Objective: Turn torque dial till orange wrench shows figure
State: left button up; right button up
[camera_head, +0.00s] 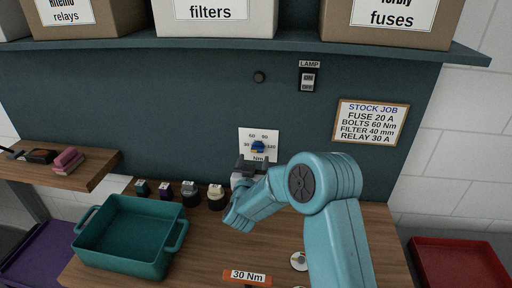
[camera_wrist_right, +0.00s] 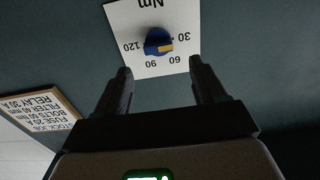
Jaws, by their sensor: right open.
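The torque dial (camera_head: 258,147) is a blue knob on a white plate on the back wall, with figures 30, 60, 90 and 120 and "Nm". In the right wrist view the knob (camera_wrist_right: 157,42) appears upside down. Its yellow-orange mark faces the 30 and 60 side; I cannot tell the exact figure. My right gripper (camera_head: 250,165) is open just below and in front of the dial. Its fingertips (camera_wrist_right: 160,70) are apart, short of the knob and touching nothing visible. My left gripper is not in view.
A teal tray (camera_head: 118,268) and several small capped jars (camera_head: 189,194) stand left on the wooden bench. A lamp switch (camera_head: 308,77) and a stock job board (camera_head: 371,122) hang on the wall. A shelf (camera_head: 250,44) with boxes runs above. A red bin (camera_head: 460,262) is right.

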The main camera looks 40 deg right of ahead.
aim_at(259, 151)
jog(key=p+x, duration=0.1)
jog(key=x, duration=0.3)
jog(key=shift+w+d, duration=0.1)
jog(key=shift+d, duration=0.25)
jog(key=shift+w+d, duration=0.3)
jog(key=shift+w, duration=0.1)
jog(key=shift+s, duration=0.15)
jog(key=c, duration=1.1)
jog(key=shift+o, duration=0.2)
jog(key=shift+f+b, duration=0.2)
jog(key=shift+b, duration=0.2)
jog(key=m+b, duration=0.4)
jog(key=b, duration=0.4)
jog(key=m+b, duration=0.5)
jog(key=b, duration=0.3)
jog(key=shift+d+f+m, duration=0.15)
jog(key=shift+f+m, duration=0.05)
jog(key=shift+m, duration=0.1)
jog(key=shift+s+r+m+b, duration=0.1)
jog(key=shift+r+m+b, duration=0.1)
jog(key=shift+m+b, duration=1.1)
